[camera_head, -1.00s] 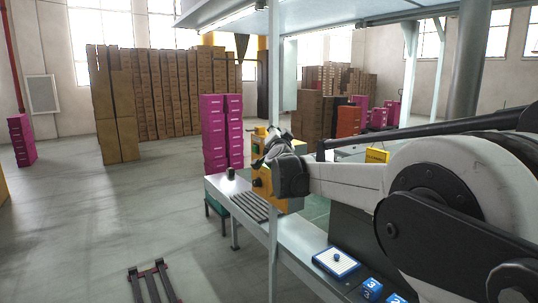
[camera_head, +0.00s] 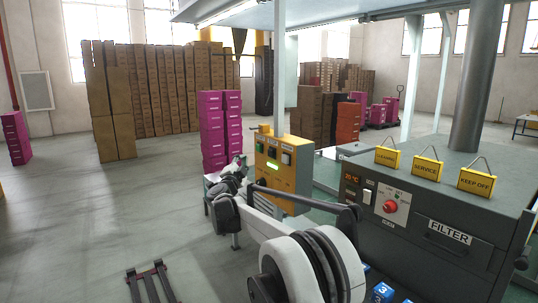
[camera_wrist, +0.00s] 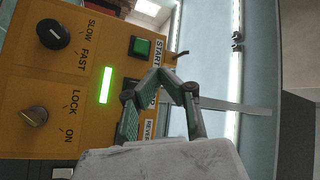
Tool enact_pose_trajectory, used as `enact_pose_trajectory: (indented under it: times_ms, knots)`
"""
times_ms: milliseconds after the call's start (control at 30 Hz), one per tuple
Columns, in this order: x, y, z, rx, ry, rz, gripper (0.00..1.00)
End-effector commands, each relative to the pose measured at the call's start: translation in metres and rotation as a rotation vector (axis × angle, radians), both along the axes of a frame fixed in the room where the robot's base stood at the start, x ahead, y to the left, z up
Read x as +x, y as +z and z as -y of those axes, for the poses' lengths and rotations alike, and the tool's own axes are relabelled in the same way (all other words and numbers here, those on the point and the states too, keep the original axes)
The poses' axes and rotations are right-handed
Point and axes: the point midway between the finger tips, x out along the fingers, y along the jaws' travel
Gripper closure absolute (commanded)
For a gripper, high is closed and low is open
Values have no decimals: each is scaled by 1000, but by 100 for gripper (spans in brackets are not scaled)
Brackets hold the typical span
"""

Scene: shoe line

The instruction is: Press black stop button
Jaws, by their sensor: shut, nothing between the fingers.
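The yellow control panel (camera_head: 298,207) shows upright in the head view; the wrist view shows its face (camera_wrist: 68,75) turned on its side. The green START button (camera_wrist: 139,47) is clear there. The label between START and REVERSE is largely covered by my gripper, and the black stop button cannot be clearly made out behind the fingers. My gripper (camera_wrist: 172,76) is shut and empty, its fingers overlapping the panel's button row in the wrist view. In the head view my gripper (camera_head: 236,168) shows small, left of the panel. Contact with the panel cannot be told.
The panel also carries a SLOW/FAST knob (camera_wrist: 53,34), a LOCK/ON key switch (camera_wrist: 34,116) and a lit green bar (camera_wrist: 105,85). Right of it stands a grey machine (camera_head: 440,190) with a red knob and hanging yellow signs. Pink boxes (camera_head: 213,135) are stacked behind.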

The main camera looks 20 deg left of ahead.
Motion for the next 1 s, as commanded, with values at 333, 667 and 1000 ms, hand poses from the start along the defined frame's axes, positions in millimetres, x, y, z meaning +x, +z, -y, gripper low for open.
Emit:
enact_pose_trajectory:
  times_ms: [333,667,1000]
  knots:
    - [1,0,0,0,0,0,100]
    - [15,0,11,-2,-1,1,100]
    - [48,1,36,-1,-2,0,100]
